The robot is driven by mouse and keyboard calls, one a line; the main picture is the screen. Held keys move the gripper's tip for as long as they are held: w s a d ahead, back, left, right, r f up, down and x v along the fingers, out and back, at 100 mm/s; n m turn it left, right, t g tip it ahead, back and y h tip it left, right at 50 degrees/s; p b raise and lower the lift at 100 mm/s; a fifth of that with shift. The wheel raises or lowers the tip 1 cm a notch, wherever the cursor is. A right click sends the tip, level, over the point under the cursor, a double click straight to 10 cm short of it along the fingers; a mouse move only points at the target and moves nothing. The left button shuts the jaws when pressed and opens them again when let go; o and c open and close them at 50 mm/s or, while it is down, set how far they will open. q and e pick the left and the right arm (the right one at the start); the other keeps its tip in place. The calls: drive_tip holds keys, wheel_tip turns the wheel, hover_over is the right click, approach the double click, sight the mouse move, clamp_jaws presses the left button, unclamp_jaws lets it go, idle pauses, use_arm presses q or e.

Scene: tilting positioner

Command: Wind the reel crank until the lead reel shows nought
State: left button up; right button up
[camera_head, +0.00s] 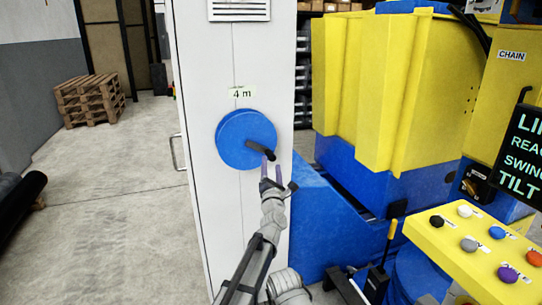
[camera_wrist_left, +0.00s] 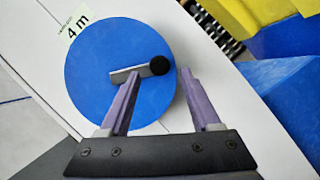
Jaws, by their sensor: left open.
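The lead reel (camera_head: 236,140) is a round blue disc on the front of a white cabinet, and its label (camera_head: 241,93) reads 4 m. Its crank has a short grey arm and a black knob (camera_head: 259,151), pointing to the lower right in the head view. In the left wrist view the knob (camera_wrist_left: 159,65) sits in the gap ahead of my fingertips. My left gripper (camera_head: 269,158) is open, with its purple fingers close to the knob; I cannot tell whether they touch it. My right gripper is not in view.
A yellow and blue machine (camera_head: 410,90) stands to the right of the cabinet (camera_head: 205,190). A yellow button panel (camera_head: 480,250) and a dark screen (camera_head: 522,150) are at the right. A pallet stack (camera_head: 90,100) stands far left. The floor left of the cabinet is mostly clear.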

sight(271, 156)
use_arm(q)
drive_tip(key=p+x, duration=0.1)
drive_tip(key=x, duration=0.4)
drive_tip(key=shift+w+r, duration=0.1)
drive_tip(key=shift+w, duration=0.2)
clamp_jaws()
idle(1.0)
